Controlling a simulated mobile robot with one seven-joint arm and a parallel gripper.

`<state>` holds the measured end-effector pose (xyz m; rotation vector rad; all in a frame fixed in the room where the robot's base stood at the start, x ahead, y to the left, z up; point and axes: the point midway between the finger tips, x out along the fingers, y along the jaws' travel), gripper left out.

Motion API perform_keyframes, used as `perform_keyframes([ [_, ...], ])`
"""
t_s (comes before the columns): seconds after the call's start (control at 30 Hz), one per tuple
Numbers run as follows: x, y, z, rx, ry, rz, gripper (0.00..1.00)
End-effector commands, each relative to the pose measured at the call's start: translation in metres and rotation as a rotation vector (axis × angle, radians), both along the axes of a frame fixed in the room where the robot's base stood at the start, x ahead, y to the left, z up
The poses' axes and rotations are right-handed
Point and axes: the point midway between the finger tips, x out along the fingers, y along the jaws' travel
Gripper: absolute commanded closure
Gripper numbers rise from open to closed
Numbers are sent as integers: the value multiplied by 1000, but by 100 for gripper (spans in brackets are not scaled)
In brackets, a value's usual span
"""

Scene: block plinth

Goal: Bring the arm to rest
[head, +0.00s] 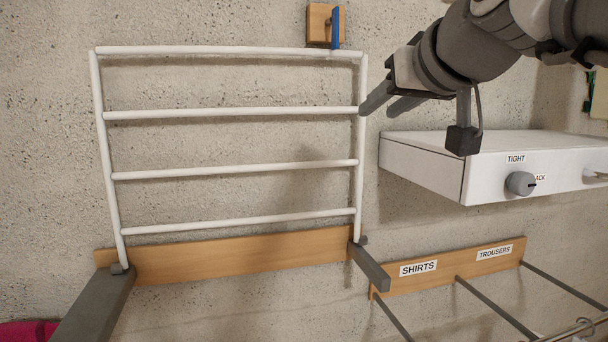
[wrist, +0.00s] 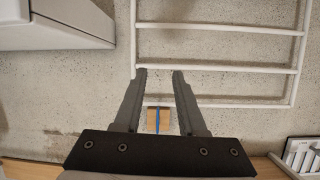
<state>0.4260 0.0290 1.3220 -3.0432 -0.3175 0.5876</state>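My gripper (head: 385,101) is at the upper right of the head view, its dark fingers pointing left. The wrist view shows my gripper (wrist: 159,72) open, with a clear gap and nothing held. In the head view one fingertip overlaps the right upright of a white barred rack (head: 230,172). I cannot tell whether they touch. The rack also shows in the wrist view (wrist: 215,68), beyond the fingertips. It stands raised against the wall.
A wooden block (head: 319,24) with a blue lever (head: 336,27) is above the rack. A white box (head: 430,165) with knobs, one labelled TIGHT, juts out below my arm. Dark supports (head: 98,305) and rails labelled SHIRTS (head: 418,268) and TROUSERS project lower down.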

Motion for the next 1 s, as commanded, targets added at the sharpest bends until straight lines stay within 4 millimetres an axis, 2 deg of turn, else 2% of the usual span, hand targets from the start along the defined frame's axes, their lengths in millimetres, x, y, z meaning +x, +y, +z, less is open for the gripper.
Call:
perform_keyframes([
  [0.03,-12,0,-32,-4,65,-9,60],
  [0.17,-43,-3,-111,-18,231,-42,60],
  [0.3,-84,-9,-194,-45,398,-81,60],
  [0.5,-142,-20,-287,-93,586,-131,60],
  [0.67,-187,-30,-349,-137,710,-168,60],
  [0.7,-181,-29,-322,-132,698,-167,60],
  [1.0,-180,-29,-253,-130,696,-166,60],
])
